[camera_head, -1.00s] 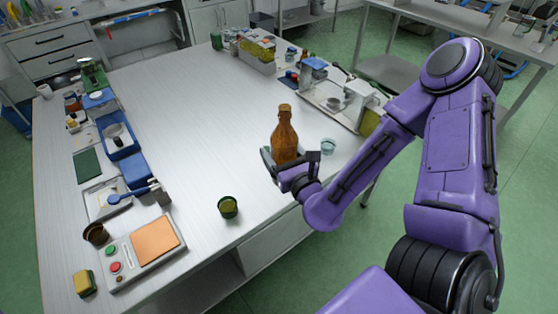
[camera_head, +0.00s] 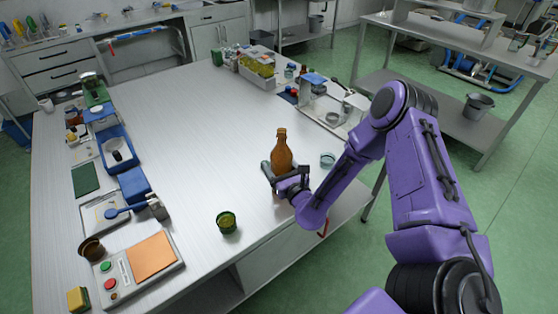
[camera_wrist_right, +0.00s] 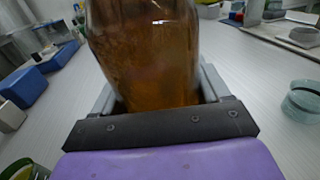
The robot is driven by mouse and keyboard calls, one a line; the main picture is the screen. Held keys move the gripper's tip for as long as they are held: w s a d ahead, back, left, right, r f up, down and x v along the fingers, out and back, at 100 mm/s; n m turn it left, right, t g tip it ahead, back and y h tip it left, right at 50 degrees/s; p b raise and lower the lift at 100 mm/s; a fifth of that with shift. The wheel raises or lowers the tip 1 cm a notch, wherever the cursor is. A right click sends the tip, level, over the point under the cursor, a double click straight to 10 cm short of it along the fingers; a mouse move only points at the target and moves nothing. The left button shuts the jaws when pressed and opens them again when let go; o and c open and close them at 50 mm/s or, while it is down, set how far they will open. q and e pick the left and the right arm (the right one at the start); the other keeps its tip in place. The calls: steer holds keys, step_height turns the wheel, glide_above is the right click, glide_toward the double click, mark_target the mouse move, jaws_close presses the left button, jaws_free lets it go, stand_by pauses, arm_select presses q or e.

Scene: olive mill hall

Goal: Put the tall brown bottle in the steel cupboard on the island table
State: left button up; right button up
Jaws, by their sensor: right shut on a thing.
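The tall brown bottle (camera_head: 282,152) stands upright at the right part of the island table (camera_head: 190,135). My right gripper (camera_head: 284,174) is shut around its lower body. In the right wrist view the brown bottle (camera_wrist_right: 150,50) fills the middle between the two fingers (camera_wrist_right: 158,95), and its top is cut off. I cannot tell whether its base touches the table. My left gripper is not in view. No open steel cupboard is clearly identifiable in view; drawers and cabinet fronts (camera_head: 55,65) stand along the back wall.
A small green cup (camera_head: 227,222) stands near the front edge. A clear glass dish (camera_head: 327,159) is right of the bottle. A scale with an orange pad (camera_head: 151,256) and blue trays (camera_head: 115,150) line the left side. The table's middle is clear.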

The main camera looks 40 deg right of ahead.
steer(key=shift+w+f, duration=0.1)
steer(key=shift+f, duration=0.45)
steer(key=shift+f, duration=0.15)
steer(key=o, duration=1.7)
steer(key=shift+o, duration=0.2)
steer(key=shift+s, duration=0.3)
steer(key=s+b, duration=0.1)
steer(key=s, duration=0.2)
steer(key=s+a+b, duration=0.1)
steer(key=s, duration=0.3)
steer(key=s+a+b, duration=0.1)
steer(key=s, duration=0.2)
steer(key=shift+s, duration=0.75)
